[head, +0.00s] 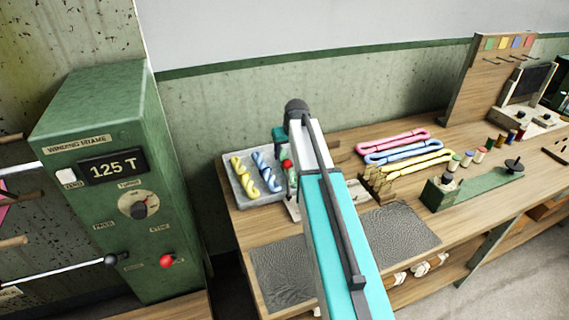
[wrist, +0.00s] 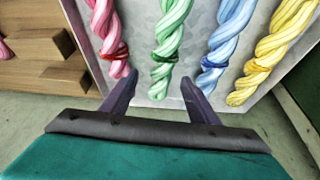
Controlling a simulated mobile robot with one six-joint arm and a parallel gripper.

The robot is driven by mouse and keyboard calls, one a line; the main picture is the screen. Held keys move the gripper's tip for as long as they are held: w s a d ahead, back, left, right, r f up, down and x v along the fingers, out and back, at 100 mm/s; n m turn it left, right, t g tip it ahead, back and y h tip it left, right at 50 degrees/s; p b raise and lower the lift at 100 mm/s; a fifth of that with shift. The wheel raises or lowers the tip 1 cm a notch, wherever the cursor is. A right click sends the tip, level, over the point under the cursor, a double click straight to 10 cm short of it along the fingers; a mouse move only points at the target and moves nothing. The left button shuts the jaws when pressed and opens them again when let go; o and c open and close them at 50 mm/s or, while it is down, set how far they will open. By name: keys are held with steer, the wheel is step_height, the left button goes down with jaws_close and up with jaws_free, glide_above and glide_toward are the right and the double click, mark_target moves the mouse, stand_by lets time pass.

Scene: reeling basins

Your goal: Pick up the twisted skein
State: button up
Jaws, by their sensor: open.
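Several twisted skeins lie side by side on a grey tray (head: 281,196). In the wrist view the pink skein (wrist: 108,35), green skein (wrist: 167,45), blue skein (wrist: 224,40) and yellow skein (wrist: 268,55) run away from me. My gripper (wrist: 159,77) is open and empty. Its fingers stand either side of the green skein's near end, with the pink and blue skeins just outside them. Whether the fingertips touch anything cannot be told.
Looped, untwisted pink, blue and yellow skeins (head: 395,140) lie right of my arm on the wooden bench. A small wooden pegged block (head: 376,186), a green winding device (head: 470,185) and dark mats (head: 402,230) are nearby. A green winding frame box (head: 120,190) stands at left.

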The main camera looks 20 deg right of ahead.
mark_target(285, 158)
steer(key=shift+p+x, duration=0.9)
steer(key=shift+x, duration=1.4)
steer(key=shift+s+a, duration=0.1)
steer(key=shift+a, duration=0.1)
steer(key=shift+c, duration=0.2)
steer(key=c, duration=1.1)
